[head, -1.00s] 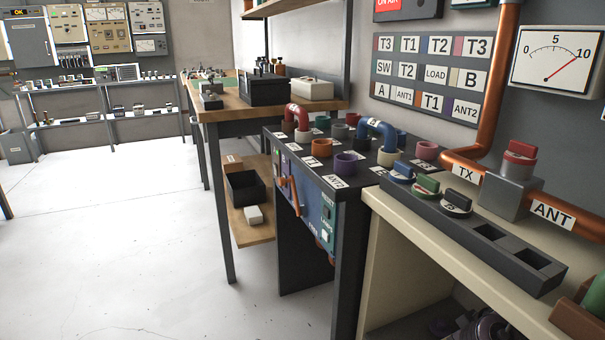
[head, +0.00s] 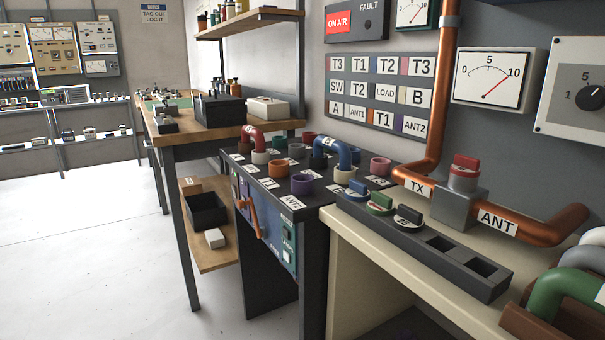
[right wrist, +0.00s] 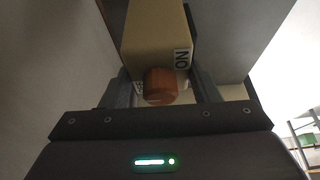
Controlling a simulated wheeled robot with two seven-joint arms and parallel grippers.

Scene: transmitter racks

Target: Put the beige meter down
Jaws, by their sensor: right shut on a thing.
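The beige meter (right wrist: 155,38) is a boxy beige body in the right wrist view, with a round orange-brown part (right wrist: 160,86) on the near side and a white label with dark letters at its right. My right gripper (right wrist: 163,95) is shut on it, one finger at each side. The face of the meter is hidden from this camera. What lies beneath it cannot be told. Neither gripper shows in the head view, and my left gripper is not in view.
A wooden bench (head: 168,139) carries black and white boxes. A dark patch table (head: 322,207) with coloured sockets and a beige bench (head: 345,239) with a dark knob tray (head: 465,277) stand nearer. Copper pipe (head: 540,230) runs above the beige bench. The floor at left is clear.

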